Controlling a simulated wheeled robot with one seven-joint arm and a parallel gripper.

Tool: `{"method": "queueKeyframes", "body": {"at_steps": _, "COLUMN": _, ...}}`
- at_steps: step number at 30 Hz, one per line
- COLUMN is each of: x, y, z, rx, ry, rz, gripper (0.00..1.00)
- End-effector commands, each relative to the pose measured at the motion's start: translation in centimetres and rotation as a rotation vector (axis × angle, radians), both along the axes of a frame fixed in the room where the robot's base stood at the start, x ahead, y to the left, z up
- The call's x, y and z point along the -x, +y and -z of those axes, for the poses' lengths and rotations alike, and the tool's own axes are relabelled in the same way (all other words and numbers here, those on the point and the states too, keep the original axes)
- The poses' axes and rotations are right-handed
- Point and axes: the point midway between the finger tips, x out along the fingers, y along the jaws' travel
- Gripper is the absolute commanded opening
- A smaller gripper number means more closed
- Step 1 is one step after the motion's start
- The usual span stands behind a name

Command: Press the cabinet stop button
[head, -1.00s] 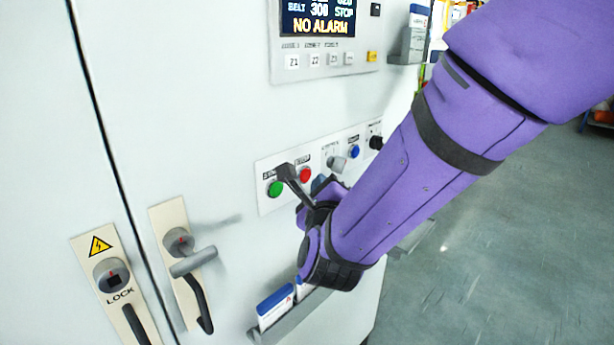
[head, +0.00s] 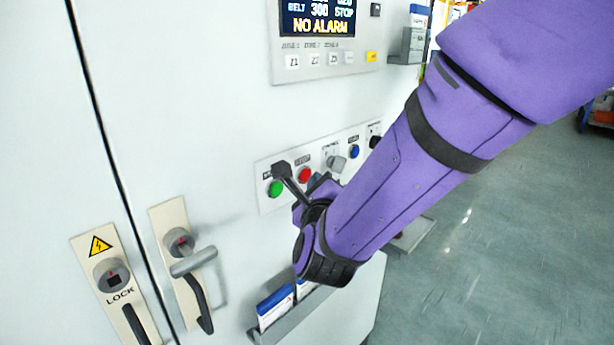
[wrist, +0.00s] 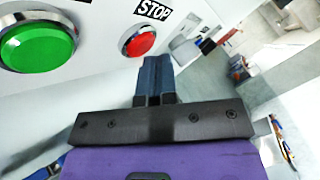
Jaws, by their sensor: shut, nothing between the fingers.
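The red stop button (head: 304,175) sits on the light control strip of the cabinet, between the green button (head: 276,188) and a grey selector knob (head: 337,163). In the wrist view the red button (wrist: 140,42) has a black STOP label beside it, and the green button (wrist: 37,46) is to its left. My gripper (wrist: 153,62) is shut and empty, its dark blue fingertips just below the red button's lower edge in that view. I cannot tell whether they touch it.
A blue button (head: 354,151) and a black knob (head: 375,141) are further right. A display panel (head: 318,22) reading NO ALARM is above. A document holder (head: 285,318) is below, door handles (head: 192,262) to the left. Open floor (head: 480,240) lies right of the cabinet.

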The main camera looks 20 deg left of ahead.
Motion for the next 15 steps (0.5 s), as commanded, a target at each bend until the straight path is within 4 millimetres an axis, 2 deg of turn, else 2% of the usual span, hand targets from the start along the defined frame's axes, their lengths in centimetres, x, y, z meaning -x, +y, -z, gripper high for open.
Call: {"method": "queueKeyframes", "body": {"at_steps": 15, "x": -0.21, "y": 0.50, "z": -0.01, "rx": 0.000, "ry": 0.000, "rz": 0.000, "gripper": 0.00}}
